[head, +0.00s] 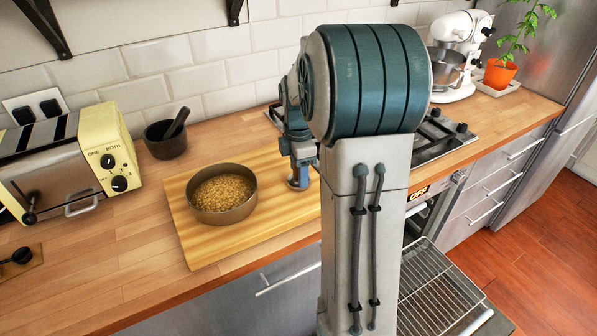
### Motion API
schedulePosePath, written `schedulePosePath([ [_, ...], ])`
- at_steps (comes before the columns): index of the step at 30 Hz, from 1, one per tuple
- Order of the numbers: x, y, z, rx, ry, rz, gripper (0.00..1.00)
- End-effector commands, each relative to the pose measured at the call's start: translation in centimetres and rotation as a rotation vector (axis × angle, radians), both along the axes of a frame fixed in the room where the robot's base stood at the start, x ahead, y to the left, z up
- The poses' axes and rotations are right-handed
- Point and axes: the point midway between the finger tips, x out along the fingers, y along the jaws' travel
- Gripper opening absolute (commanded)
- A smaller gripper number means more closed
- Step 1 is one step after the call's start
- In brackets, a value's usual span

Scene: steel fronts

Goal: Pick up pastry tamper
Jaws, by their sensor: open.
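My gripper (302,162) points down over the right part of a wooden cutting board (199,247). It is open. A small upright shape directly below it, at the board's right side, may be the pastry tamper, but it is small and partly covered by the gripper. I cannot tell whether the fingers are around it or touching it. A round brown pan (223,216) filled with golden crumbs stands on the board, left of my gripper. My arm hides the area to the right of the gripper.
A yellow toaster (105,150) and a dark mortar with pestle (165,141) stand at the left. A stovetop (440,133) lies behind my arm. Below it the oven is open, with a wire rack (437,297) out. A white stand mixer (459,60) stands at the back right.

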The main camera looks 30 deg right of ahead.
Motion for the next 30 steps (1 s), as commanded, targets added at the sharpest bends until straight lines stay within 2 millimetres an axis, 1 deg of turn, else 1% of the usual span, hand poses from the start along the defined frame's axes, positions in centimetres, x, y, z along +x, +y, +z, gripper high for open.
schedulePosePath([
  [2, 0.0, 0.0, 0.0, 0.000, 0.000, 0.000, 0.52],
  [5, 0.0, 0.0, 0.0, 0.000, -0.001, 0.000, 0.27],
  [6, 0.0, 0.0, 0.0, 0.000, -0.001, 0.000, 0.16],
  [7, 0.0, 0.0, 0.0, 0.000, -0.001, 0.000, 0.14],
  [15, 0.0, 0.0, 0.2, 0.000, -0.002, 0.000, 0.14],
  [19, 0.1, 0.0, 0.7, -0.002, -0.005, 0.000, 0.14],
  [23, 0.1, 0.0, 2.0, -0.002, -0.006, 0.000, 0.14],
  [26, 0.1, 0.0, 3.6, -0.002, -0.007, 0.000, 0.14],
  [27, 0.1, 0.0, 4.4, -0.002, -0.008, 0.000, 0.14],
  [30, -1.1, -2.2, 5.5, -0.003, -0.005, -0.008, 0.14],
])
